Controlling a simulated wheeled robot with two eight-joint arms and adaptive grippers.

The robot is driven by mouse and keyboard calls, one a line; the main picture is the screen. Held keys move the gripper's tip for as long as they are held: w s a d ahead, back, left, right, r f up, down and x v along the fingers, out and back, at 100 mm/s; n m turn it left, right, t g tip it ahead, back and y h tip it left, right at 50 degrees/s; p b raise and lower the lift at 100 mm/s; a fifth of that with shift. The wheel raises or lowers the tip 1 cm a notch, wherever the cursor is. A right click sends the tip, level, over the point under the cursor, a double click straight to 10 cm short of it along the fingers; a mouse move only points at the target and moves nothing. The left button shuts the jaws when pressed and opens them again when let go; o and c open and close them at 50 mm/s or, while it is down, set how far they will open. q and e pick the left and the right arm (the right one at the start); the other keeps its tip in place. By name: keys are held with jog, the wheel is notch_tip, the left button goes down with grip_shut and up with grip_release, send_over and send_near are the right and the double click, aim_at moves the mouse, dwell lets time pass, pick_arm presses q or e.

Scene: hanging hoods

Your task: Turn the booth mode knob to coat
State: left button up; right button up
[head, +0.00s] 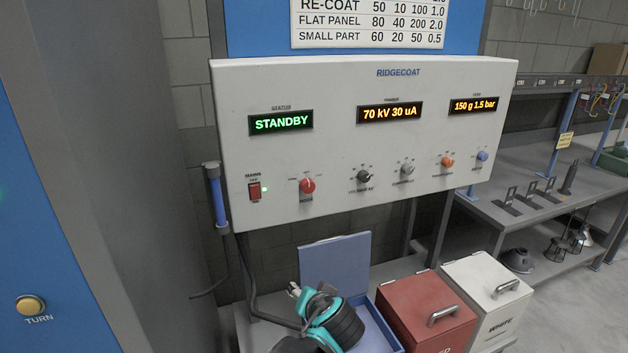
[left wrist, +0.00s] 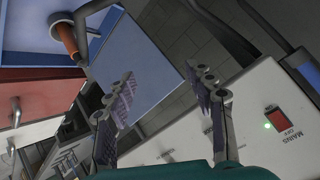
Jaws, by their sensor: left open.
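The booth mode knob (head: 307,185) is a red round knob low on the left part of the grey control panel (head: 345,145), right of the red mains switch (head: 254,191). Its exact pointer angle is too small to read. The status display (head: 281,122) shows STANDBY. My left gripper (head: 295,291) is below the panel in the head view, apart from the knob. In the left wrist view its two fingers (left wrist: 162,75) are spread and empty. The mains switch (left wrist: 277,117) shows there at the right; I cannot make out the mode knob. My right gripper is in neither view.
A blue tray (head: 383,330) with a raised lid (head: 335,262) stands beneath the panel, close to my left gripper. An orange-ended tool (left wrist: 68,38) shows at the tray. Red (head: 425,310) and white (head: 488,290) bins stand right. A blue-handled holder (head: 217,198) flanks the panel.

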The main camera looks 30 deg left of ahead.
pick_arm(q)
jog(key=w+a+r+t+y+p, duration=0.1)
jog(key=w+a+r+y+p, duration=0.2)
jog(key=w+r, duration=0.4)
jog(key=n+t+y+p, duration=0.2)
jog(key=y+p, duration=0.1)
jog(key=y, duration=0.1)
send_near(309, 188)
jog(key=w+a, duration=0.1)
jog(key=b+x, duration=0.1)
jog(key=x, duration=0.6)
jog(key=shift+w+a+f, duration=0.1)
jog(key=shift+a+f, duration=0.05)
jog(key=shift+a, duration=0.05)
jog(key=c, duration=1.2)
